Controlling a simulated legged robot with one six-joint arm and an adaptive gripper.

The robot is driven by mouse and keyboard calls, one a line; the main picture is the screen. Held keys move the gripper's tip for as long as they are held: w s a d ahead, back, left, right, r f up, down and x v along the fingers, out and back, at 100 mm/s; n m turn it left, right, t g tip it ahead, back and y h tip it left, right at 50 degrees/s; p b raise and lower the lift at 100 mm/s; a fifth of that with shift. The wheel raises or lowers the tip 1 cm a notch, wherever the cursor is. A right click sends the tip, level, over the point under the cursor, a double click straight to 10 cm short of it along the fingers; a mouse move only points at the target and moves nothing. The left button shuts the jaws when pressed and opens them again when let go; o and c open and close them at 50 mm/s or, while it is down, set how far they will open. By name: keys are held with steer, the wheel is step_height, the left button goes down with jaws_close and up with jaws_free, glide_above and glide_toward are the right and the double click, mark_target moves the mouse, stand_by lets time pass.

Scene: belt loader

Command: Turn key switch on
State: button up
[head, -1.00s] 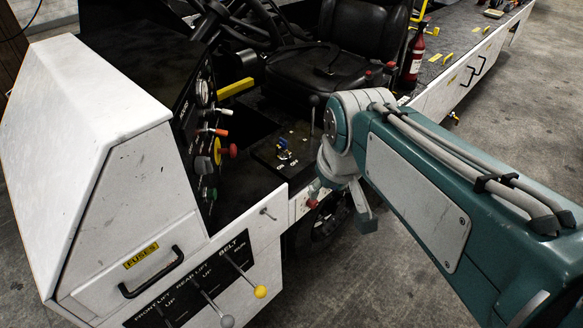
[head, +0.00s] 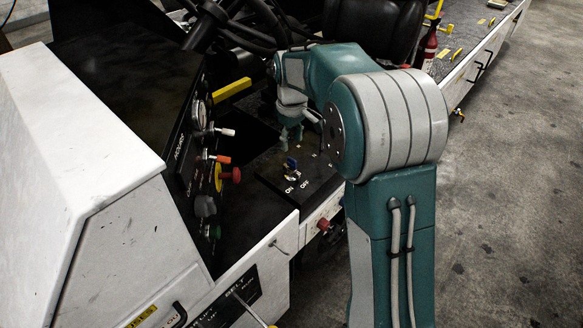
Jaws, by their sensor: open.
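My gripper (head: 291,138) points down, a little behind and above the key switch in the head view. It is open and looks empty, apart from the key. The fingertips are small and dark against the black background.
A dashboard at the left carries a red knob (head: 231,175) and several small levers. A steering wheel (head: 262,38) and a black seat (head: 368,32) are behind my gripper.

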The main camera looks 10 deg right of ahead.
mark_target(291, 167)
step_height(291, 167, down, 10)
steer(key=shift+f, duration=0.2)
jaws_close()
